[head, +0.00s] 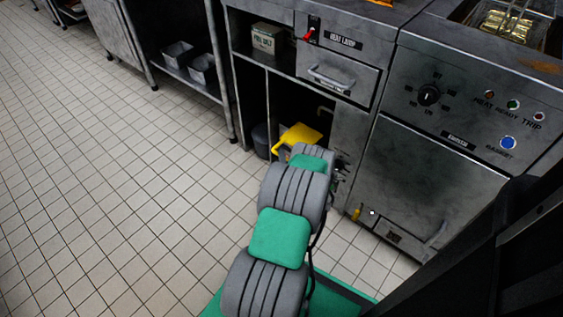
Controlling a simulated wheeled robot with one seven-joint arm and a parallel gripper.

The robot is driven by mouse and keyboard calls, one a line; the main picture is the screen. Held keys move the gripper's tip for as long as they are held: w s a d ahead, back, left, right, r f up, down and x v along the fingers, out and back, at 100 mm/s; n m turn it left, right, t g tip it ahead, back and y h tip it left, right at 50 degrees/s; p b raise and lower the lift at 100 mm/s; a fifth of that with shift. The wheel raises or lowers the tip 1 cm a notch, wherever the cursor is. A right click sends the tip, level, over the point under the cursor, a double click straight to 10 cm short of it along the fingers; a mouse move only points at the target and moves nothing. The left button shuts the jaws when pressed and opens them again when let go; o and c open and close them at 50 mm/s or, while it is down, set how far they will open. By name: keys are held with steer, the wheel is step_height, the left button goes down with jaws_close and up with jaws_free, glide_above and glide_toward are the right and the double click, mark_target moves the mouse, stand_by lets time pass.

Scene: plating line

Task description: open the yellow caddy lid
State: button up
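The yellow caddy lid (299,136) shows in the open lower bay of the steel counter, just beyond the end of my arm. Its broad flat face is visible, with a narrow yellow part reaching down at its left. The caddy body under it is mostly hidden by my arm and shadow, and I cannot tell how far the lid is raised. My gripper (341,172) is at the far end of my grey and green arm, close to the lid's lower right. Its fingers are mostly hidden, so I cannot tell whether it is open or touches the lid.
A dark grey bin (261,141) stands left of the lid. A box (267,39) sits on the shelf above. A drawer with a handle (329,79) is above right, and a fryer cabinet (437,185) stands at right. The tiled floor (110,180) at left is clear.

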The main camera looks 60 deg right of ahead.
steer(key=shift+p+v, duration=0.4)
steer(key=shift+v, duration=2)
steer(key=shift+d, duration=0.1)
